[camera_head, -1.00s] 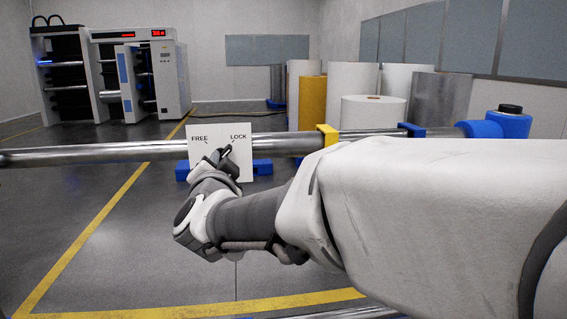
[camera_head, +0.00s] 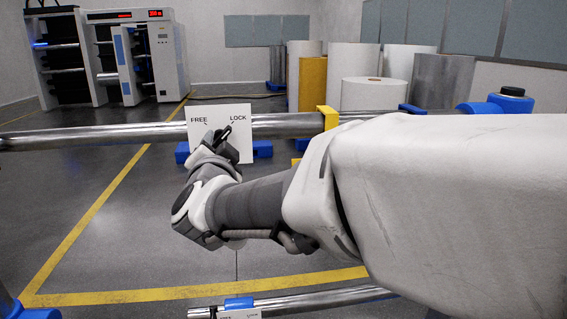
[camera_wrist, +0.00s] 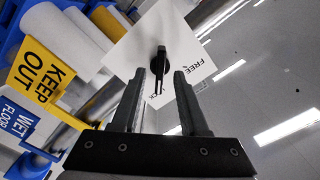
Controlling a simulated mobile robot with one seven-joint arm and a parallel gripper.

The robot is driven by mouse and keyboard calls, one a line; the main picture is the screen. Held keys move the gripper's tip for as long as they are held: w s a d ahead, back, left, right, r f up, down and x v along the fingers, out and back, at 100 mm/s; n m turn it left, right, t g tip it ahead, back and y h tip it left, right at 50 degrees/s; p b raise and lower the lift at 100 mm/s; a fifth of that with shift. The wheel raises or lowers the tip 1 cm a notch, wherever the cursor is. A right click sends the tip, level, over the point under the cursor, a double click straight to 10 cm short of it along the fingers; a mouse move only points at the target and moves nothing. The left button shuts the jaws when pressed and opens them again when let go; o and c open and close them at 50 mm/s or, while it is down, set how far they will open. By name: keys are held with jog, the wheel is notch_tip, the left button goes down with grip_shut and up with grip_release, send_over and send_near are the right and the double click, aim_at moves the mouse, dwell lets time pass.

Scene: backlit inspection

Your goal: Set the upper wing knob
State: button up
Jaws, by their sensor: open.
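The upper white plate (camera_head: 238,151) carries the words FREE on the left and LOCK on the right, in front of a long metal shaft (camera_head: 90,135). My gripper (camera_head: 224,135) is at this plate and covers part of its middle, so the knob is hard to make out there. In the wrist view the black wing knob (camera_wrist: 160,56) stands on the plate (camera_wrist: 128,52). My gripper (camera_wrist: 161,76) is open, and the knob's narrow wing shows in the gap between the fingertips. I see no clear contact with either finger.
A lower shaft (camera_head: 325,300) with another labelled plate (camera_head: 240,314) shows at the bottom edge. Large rolls (camera_head: 374,95) and machines (camera_head: 130,60) stand behind. KEEP OUT (camera_wrist: 41,76) and WET FLOOR (camera_wrist: 22,120) signs show at left.

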jog(key=p+v, duration=0.3)
jog(key=v, duration=1.3)
jog(key=shift+w+d+r, duration=0.1)
jog(key=shift+w+r, duration=0.05)
jog(key=shift+w, duration=0.05)
jog(key=w+d+f+n+g+y, duration=0.1)
jog(key=d+f+n+g, duration=0.55)
jog(key=d, duration=0.35)
jog(key=s+d+f+g+h, duration=0.25)
jog(key=s+d, duration=0.25)
jog(key=d, duration=0.3)
jog(key=s+d+f+g+h, duration=0.2)
jog(key=s+d+f+g, duration=0.15)
jog(key=d, duration=0.55)
notch_tip(320, 180, up, 21)
jog(key=s+p, duration=0.1)
jog(key=p, duration=2)
